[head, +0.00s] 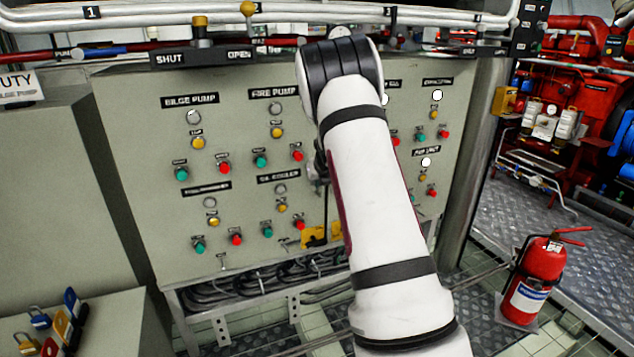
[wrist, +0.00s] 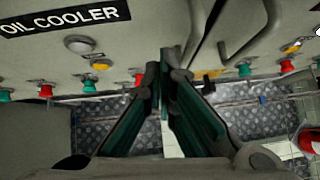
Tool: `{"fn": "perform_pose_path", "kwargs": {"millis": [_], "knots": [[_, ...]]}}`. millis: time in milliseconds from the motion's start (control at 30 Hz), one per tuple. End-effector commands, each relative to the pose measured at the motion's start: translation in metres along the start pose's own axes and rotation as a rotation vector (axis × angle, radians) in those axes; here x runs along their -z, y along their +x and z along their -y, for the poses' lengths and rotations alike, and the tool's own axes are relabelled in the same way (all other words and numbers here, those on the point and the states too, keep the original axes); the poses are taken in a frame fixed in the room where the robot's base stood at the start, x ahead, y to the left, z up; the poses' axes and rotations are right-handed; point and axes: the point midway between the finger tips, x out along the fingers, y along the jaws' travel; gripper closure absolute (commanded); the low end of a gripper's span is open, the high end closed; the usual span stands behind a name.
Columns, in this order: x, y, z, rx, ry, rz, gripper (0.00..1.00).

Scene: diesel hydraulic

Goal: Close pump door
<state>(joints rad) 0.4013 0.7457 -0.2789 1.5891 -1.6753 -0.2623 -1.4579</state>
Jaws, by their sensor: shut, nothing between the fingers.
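The pump panel (head: 235,110) is a grey cabinet front with the labels BILGE PUMP and FIRE PUMP. Its face looks nearly flat, and I cannot tell whether a door in it stands ajar. My arm hides its middle right part. In the wrist view the panel face (wrist: 135,30) shows an OIL COOLER label and curved grey bars like handles (wrist: 255,35). My gripper (wrist: 167,78) is shut and empty, pointing at the panel just below and left of these bars. Whether it touches them is unclear. In the head view my gripper is mostly hidden behind my arm.
Cables (head: 255,285) run under the panel. A red fire extinguisher (head: 540,275) stands on the floor at right. Padlocks (head: 55,325) sit on a ledge at lower left. Pipes (head: 270,15) cross above. Red machinery (head: 565,110) stands at the far right.

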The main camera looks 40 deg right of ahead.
Motion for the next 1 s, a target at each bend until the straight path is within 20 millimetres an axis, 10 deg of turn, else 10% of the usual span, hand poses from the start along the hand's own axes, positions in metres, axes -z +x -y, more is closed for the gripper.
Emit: {"fn": "perform_pose_path", "kwargs": {"millis": [500, 1000], "knots": [[0.002, -0.075, 0.006, -0.001, 0.001, -0.004, 1.0], [-0.006, -0.096, 0.004, 0.011, 0.053, 0.02, 1.0]]}}
